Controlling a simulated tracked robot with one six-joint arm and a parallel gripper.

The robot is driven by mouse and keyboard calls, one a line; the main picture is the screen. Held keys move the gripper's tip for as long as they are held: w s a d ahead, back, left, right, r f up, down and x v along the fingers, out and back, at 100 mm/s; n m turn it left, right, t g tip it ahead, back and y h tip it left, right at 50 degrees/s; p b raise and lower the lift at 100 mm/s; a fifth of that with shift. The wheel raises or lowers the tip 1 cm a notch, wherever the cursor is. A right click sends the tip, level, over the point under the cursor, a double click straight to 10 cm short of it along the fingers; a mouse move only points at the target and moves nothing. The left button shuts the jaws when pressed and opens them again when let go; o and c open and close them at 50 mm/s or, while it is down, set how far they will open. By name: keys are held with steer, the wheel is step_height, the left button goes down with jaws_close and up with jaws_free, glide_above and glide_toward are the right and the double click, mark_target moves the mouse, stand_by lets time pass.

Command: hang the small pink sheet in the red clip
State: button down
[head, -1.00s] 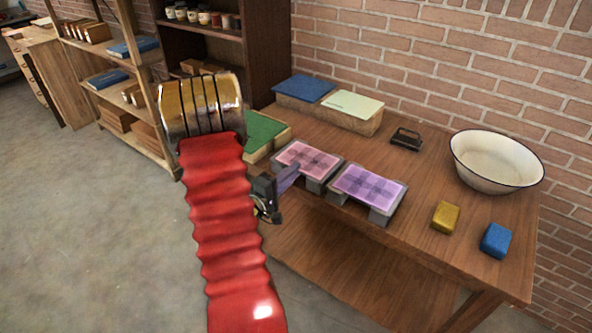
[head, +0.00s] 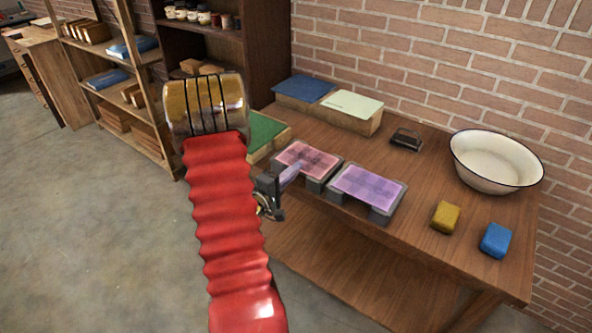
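A pink patterned sheet (head: 312,154) lies flat on a low grey stand on the wooden table. A larger purple patterned sheet (head: 367,185) lies on a similar grey stand to its right. My gripper (head: 293,170) is at the table's near left edge, with its lavender end reaching over the near edge of the pink sheet. I cannot tell whether it touches the sheet, or whether its fingers are apart. No red clip can be made out in this view.
Green (head: 264,130), blue (head: 304,87) and pale green (head: 352,103) sheets lie on boxes behind. A black-handled tool (head: 406,140), white basin (head: 496,164), yellow block (head: 445,217) and blue block (head: 495,240) occupy the table's right side. Shelves stand left.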

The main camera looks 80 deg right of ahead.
steer(key=shift+r, duration=1.5)
steer(key=w+a+r, duration=0.2)
steer(key=a+r, duration=0.1)
steer(key=a, duration=0.3)
steer(key=shift+w+a, duration=0.25)
steer(key=shift+w, duration=0.15)
steer(key=shift+a, duration=0.1)
stand_by(0.3)
steer(key=v, duration=1.4)
steer(key=shift+w+a, duration=0.25)
steer(key=shift+a, duration=0.05)
stand_by(0.3)
stand_by(0.4)
